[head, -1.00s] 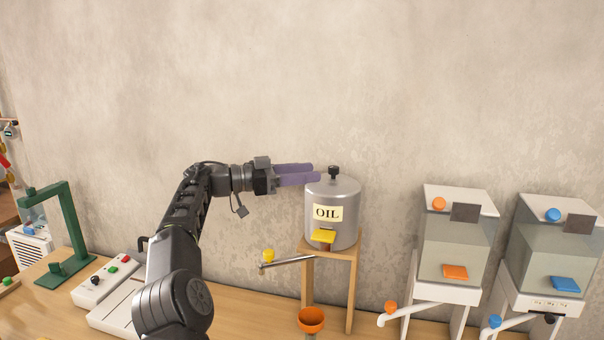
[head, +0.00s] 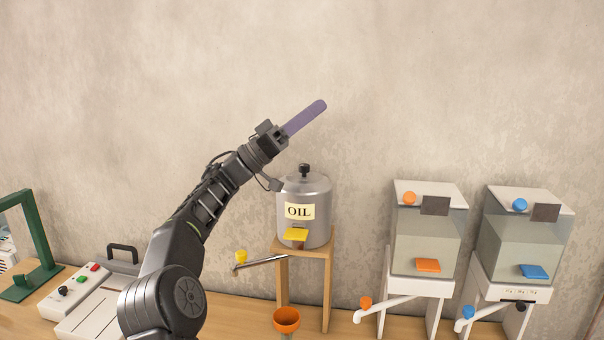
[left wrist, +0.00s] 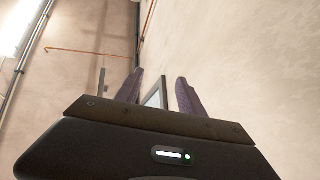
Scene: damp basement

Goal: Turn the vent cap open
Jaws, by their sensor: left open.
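A grey metal tank (head: 290,230) labelled OIL stands on a wooden stand (head: 328,290). A small black knob-like cap (head: 305,169) sits upright on top of its lid. My left gripper (head: 321,105) is above the tank, its purple fingers pointing up and to the right, apart from the cap. In the head view the fingers overlap, but in the left wrist view the left gripper (left wrist: 160,77) shows two separated fingers with nothing held between them. The cap is not seen in the left wrist view. My right gripper is not in view.
A yellow-ended lever (head: 260,264) sticks out left below the tank, above an orange funnel (head: 286,318). Two clear tanks, one with orange parts (head: 425,240) and one with blue parts (head: 525,235), stand to the right. A white control box (head: 85,300) and green frame (head: 45,240) are left.

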